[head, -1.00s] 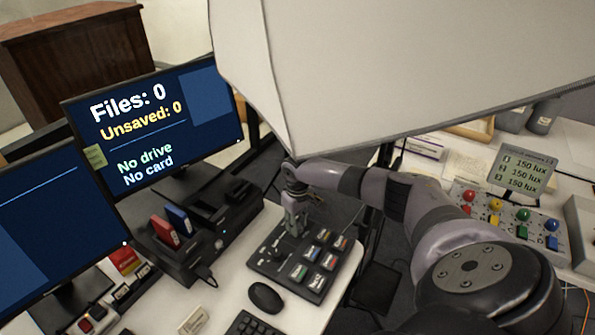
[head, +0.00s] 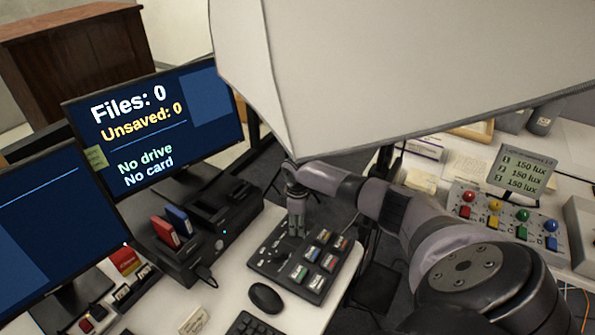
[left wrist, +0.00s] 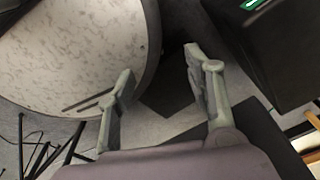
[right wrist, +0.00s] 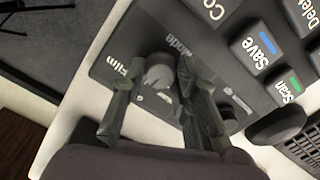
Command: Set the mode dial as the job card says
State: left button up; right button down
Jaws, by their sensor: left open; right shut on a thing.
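A dark control panel (head: 268,262) with several labelled keys stands on the desk in the head view. Its grey mode dial (right wrist: 158,74) shows in the right wrist view, with the words "Mode" and "Film" beside it. My right gripper (head: 297,232) points down at the panel. In the right wrist view its fingers (right wrist: 155,92) are on either side of the dial, shut on it. The pointer's exact setting is too small to tell. My left gripper (left wrist: 160,70) is open and empty in the left wrist view. I cannot make out a readable job card.
A mouse (head: 266,297) and keyboard (head: 252,325) lie near the panel. Card readers (head: 190,250) and two monitors (head: 150,125) stand to the left. A large white softbox (head: 400,75) hangs above my right arm. A button box (head: 510,222) sits at the right.

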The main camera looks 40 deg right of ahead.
jog(key=shift+n, duration=0.3)
dwell(0.4)
jog(key=c, duration=1.2)
grip_release()
jog(key=shift+c, duration=0.2)
jog(key=shift+r, duration=0.15)
jog(key=shift+r, duration=0.35)
notch_tip(320, 180, up, 11)
